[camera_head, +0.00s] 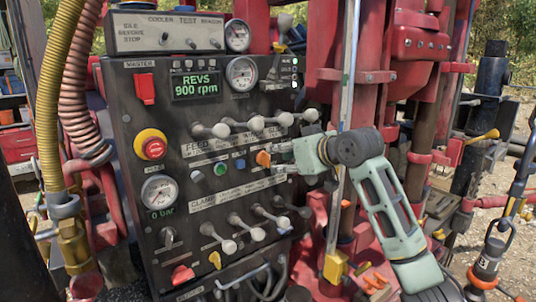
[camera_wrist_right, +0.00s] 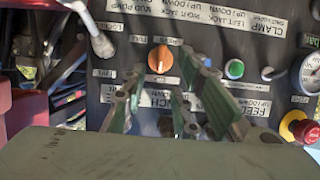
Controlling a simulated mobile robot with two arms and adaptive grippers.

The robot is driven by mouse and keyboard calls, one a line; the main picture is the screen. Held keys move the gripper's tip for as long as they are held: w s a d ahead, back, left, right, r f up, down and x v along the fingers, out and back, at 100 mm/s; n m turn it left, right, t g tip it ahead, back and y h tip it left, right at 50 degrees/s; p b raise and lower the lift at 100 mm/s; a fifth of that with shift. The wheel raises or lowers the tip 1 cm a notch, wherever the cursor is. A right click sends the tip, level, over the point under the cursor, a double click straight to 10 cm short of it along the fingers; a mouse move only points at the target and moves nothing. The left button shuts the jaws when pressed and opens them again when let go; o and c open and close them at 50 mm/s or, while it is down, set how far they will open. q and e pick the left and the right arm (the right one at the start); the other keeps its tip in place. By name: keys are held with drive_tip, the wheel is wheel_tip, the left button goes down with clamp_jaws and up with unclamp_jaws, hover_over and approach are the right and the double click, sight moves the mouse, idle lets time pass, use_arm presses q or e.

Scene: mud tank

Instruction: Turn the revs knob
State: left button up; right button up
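An orange knob (camera_head: 263,158) sits on the right middle of the dark control panel (camera_head: 130,98); its label is too small to read. It also shows in the right wrist view (camera_wrist_right: 160,59), upside down, beyond the fingertips. The green display (camera_head: 195,86) reads "REVS 900 rpm". My right gripper (camera_head: 280,159) comes in from the right, just beside the orange knob. In the right wrist view its fingers (camera_wrist_right: 168,85) are spread with nothing between them, roughly lined up with the knob. My left gripper is not in view.
Rows of levers stand out above (camera_head: 248,125) and below (camera_head: 235,228) the knob. A green button (camera_head: 220,168) and a red emergency stop (camera_head: 150,145) are to its left. Red rig posts and a hanging hook (camera_head: 487,263) stand right.

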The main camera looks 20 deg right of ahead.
sight(270, 159)
drive_tip(key=p+x, duration=0.2)
drive_tip(key=x, duration=0.1)
drive_tip(key=shift+w+a, duration=0.3)
drive_tip(key=shift+x, duration=1.05)
drive_tip(key=shift+d+f, duration=0.1)
drive_tip(key=shift+f, duration=0.1)
drive_tip(key=shift+s, duration=0.15)
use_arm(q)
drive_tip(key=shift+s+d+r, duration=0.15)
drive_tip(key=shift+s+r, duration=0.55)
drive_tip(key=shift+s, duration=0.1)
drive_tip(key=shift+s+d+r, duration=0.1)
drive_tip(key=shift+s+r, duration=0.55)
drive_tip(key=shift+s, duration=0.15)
use_arm(e)
clamp_jaws()
